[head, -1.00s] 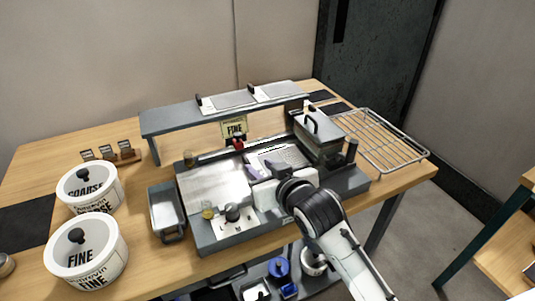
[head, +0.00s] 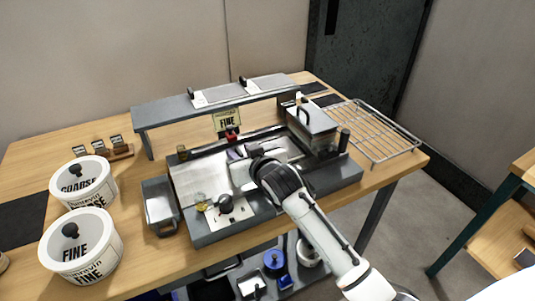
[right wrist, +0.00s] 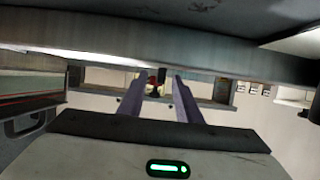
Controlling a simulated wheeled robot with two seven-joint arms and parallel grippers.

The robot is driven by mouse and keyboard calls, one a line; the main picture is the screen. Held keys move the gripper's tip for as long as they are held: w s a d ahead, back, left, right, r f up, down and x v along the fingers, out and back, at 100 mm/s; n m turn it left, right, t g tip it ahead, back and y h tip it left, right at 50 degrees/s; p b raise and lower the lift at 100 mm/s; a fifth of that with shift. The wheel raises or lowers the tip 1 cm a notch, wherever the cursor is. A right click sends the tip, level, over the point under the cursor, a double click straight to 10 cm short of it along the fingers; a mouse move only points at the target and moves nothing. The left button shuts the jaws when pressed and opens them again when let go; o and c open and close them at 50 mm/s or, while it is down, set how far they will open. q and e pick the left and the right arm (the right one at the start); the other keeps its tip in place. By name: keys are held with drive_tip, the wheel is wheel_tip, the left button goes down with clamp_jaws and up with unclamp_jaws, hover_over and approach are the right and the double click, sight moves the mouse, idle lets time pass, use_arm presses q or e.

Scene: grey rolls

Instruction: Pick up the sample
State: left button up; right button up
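No thing in view is clearly marked as the sample. My right gripper (head: 237,153) reaches over the grey machine (head: 200,180) from the front right, low under the raised shelf (head: 170,115). In the right wrist view its two purple-grey fingers (right wrist: 157,80) stand apart with nothing between them. A small red and black thing (head: 232,137) is just beyond the fingertips, below the FINE sign (head: 227,121). It also shows between the fingers in the right wrist view (right wrist: 152,84), apart from them. My left gripper is not in view.
Two white tubs, COARSE (head: 83,185) and FINE (head: 81,245), stand at the left. A metal bin (head: 160,207) is beside the machine. A lidded box (head: 312,128) and a wire rack (head: 375,130) are at the right. The shelf edge (right wrist: 160,55) hangs close above the fingers.

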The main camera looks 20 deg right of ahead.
clamp_jaws()
